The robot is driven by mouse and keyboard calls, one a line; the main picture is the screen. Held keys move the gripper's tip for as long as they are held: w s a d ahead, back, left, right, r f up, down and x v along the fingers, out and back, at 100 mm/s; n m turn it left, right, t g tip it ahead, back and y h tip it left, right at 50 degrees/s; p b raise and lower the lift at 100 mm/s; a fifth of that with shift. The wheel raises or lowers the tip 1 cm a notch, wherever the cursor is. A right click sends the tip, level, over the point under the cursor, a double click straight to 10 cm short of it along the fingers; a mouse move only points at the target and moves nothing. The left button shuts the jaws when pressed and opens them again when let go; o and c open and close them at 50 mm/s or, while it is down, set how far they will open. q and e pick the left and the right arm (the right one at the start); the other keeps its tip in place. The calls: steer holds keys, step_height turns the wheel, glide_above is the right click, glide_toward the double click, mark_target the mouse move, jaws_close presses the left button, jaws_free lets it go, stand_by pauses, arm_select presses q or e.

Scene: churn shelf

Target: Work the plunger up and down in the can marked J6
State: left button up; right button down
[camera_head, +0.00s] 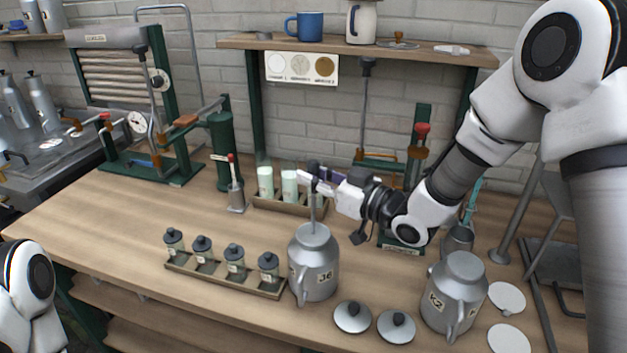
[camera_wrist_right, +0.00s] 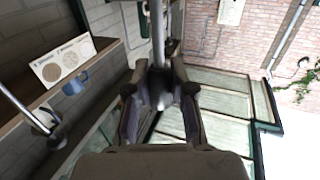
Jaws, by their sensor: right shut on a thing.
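The can marked J6 (camera_head: 314,270) is a grey metal can with a handle, standing upright near the front of the bench. A thin plunger rod (camera_head: 313,205) rises upright out of its top. My right gripper (camera_head: 312,177) is shut on the rod near its upper end, above the can. In the right wrist view the rod (camera_wrist_right: 158,40) runs between the fingers of the gripper (camera_wrist_right: 158,90). The plunger's lower part is hidden inside the can. Of my left arm only a white link shows at the lower left; its gripper is out of view.
A can marked K2 (camera_head: 455,295) stands to the right, with two round lids (camera_head: 352,316) between the cans. A tray (camera_head: 220,276) of small lidded jars lies left of J6. A rack of pale bottles (camera_head: 290,204) stands behind. The bench's left front is clear.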

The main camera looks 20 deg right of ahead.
mark_target(314, 204)
steer(key=shift+r, duration=0.15)
step_height(314, 204, down, 7)
steer(key=b, duration=0.6)
steer(key=shift+w, duration=0.1)
step_height(314, 204, up, 7)
steer(key=p, duration=0.5)
steer(key=shift+r+p, duration=0.2)
steer(key=shift+p, duration=0.15)
steer(key=shift+f, duration=0.25)
